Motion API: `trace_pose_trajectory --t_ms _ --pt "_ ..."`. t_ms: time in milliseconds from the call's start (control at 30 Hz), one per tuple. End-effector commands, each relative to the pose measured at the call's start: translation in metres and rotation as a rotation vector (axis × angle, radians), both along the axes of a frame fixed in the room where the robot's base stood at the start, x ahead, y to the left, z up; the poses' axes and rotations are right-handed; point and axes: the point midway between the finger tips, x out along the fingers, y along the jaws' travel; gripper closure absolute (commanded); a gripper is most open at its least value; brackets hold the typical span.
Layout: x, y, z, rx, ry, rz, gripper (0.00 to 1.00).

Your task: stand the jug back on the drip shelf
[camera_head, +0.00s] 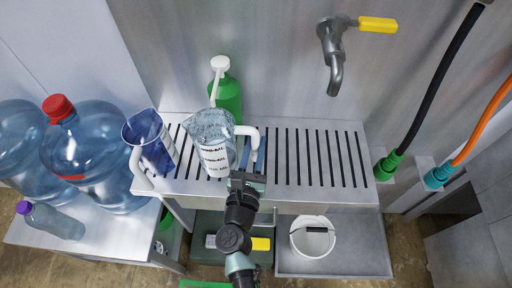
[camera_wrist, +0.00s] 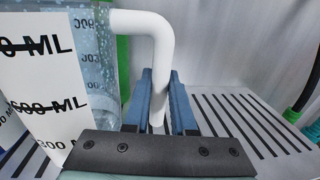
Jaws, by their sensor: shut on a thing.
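The clear jug (camera_head: 212,135) with a white label and a white handle is over the left half of the slotted drip shelf (camera_head: 358,196). My gripper (camera_head: 253,160) is shut on the handle, at the jug's right side. In the wrist view the handle (camera_wrist: 158,45) runs down between the blue fingers of my gripper (camera_wrist: 163,95), and the labelled jug (camera_wrist: 38,75) fills the left. The jug looks roughly upright. Its base is hidden in the wrist view, and I cannot tell if it touches the shelf.
A dark blue jug (camera_head: 148,138) with a white handle stands close on the left. A green pump bottle (camera_head: 228,95) is just behind. A tap (camera_head: 335,65) with a yellow lever hangs over the shelf's clear right half. A white bucket (camera_head: 313,240) is below.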

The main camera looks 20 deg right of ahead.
Motion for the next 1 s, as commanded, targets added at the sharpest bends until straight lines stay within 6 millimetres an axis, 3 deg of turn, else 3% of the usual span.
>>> trace_pose_trajectory --t_ms 67,200,300,733,767,800,900,1000 --pt "0.008 -0.005 0.003 0.0 -0.004 -0.002 1.0" --pt "0.008 -0.005 -0.024 0.0 0.002 0.0 1.0" --pt "0.008 -0.005 -0.033 0.001 0.0 -0.001 1.0" --pt "0.008 -0.005 -0.039 0.001 -0.003 -0.001 1.0" --pt "0.008 -0.005 -0.038 0.0 -0.001 -0.001 0.73" --pt "0.008 -0.005 -0.037 0.0 -0.001 -0.001 0.66" --pt "0.008 -0.005 -0.037 0.0 -0.001 -0.001 0.47" --pt "0.008 -0.005 -0.037 0.001 0.0 -0.001 0.46"
